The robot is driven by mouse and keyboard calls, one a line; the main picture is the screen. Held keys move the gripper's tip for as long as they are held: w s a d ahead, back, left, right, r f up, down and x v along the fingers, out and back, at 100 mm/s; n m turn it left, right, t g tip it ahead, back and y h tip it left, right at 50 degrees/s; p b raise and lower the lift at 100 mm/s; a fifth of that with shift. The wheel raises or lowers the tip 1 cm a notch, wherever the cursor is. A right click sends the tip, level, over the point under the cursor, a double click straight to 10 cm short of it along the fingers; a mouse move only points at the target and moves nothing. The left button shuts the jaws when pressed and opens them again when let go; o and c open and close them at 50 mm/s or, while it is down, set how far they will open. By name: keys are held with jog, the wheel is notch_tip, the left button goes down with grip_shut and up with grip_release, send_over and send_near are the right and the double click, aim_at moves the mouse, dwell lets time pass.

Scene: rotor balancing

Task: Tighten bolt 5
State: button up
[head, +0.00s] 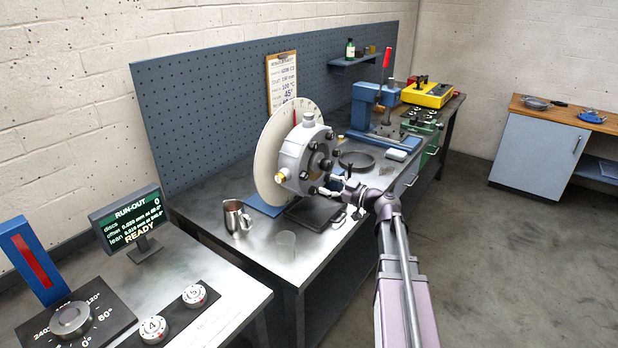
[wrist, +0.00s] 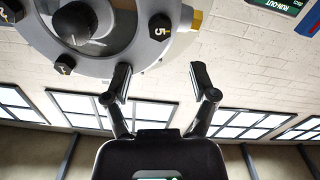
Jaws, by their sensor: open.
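Bolt 5 (wrist: 160,27) is a dark hex head with a pale "5" on the rim of the grey rotor hub (wrist: 205,5) in the wrist view. My gripper (wrist: 159,70) is open and empty, with its two fingertips spread on either side below bolt 5 and apart from it. In the head view my gripper (head: 341,189) is at the lower right of the grey hub (head: 295,158), in front of its bolted face. Several dark bolts ring that face. I cannot tell which of them is bolt 5 in the head view.
A pale graduated disc (head: 265,165) stands behind the hub. A blue press (head: 372,108) and a dark dish (head: 357,161) are farther back. The run-out display (head: 131,215) reads READY.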

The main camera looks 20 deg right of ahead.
aim_at(307, 175)
jog(key=shift+x, duration=3.9)
jog(key=shift+c, duration=0.2)
grip_shut()
